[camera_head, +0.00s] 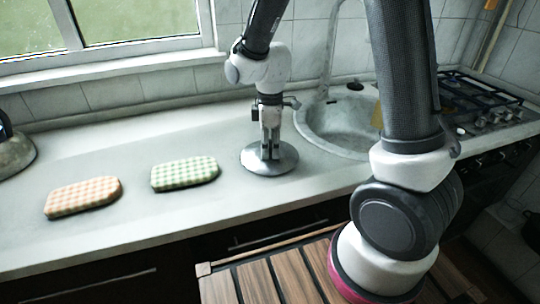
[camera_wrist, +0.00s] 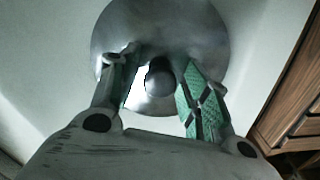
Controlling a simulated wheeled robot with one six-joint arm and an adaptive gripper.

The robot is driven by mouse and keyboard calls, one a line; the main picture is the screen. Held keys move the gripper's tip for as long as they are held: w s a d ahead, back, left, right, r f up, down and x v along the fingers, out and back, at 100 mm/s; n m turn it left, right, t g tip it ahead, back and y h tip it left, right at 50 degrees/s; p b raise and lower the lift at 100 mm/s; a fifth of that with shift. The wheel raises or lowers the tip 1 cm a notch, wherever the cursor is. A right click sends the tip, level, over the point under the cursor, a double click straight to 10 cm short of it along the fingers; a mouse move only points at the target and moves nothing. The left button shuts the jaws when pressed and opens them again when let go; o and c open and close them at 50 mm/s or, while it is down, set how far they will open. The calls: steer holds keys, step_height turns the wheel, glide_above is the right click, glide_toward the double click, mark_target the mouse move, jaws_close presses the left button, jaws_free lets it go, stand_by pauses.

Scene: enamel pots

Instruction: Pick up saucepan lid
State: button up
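The saucepan lid (camera_head: 286,159) is a round grey metal disc lying flat on the counter, left of the sink. It fills the upper middle of the wrist view (camera_wrist: 205,35), with its round knob (camera_wrist: 159,82) showing. My gripper (camera_head: 269,152) points straight down over the middle of the lid. In the wrist view the green-padded fingers (camera_wrist: 158,68) stand on either side of the knob, apart, with a gap showing beside it. In the head view the fingers hide the knob.
A green checked pad (camera_head: 185,173) and an orange checked pad (camera_head: 83,197) lie left on the counter (camera_head: 130,232). A kettle-like metal object (camera_head: 14,152) stands at the far left. The sink (camera_head: 340,125) and gas hob (camera_head: 480,102) are to the right. The tiled wall is behind.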

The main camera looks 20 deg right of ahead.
mark_target(271, 144)
jaws_close()
step_height(271, 144, up, 10)
steer(key=shift+f, duration=0.25)
steer(key=shift+r, duration=0.3)
steer(key=shift+d, duration=0.1)
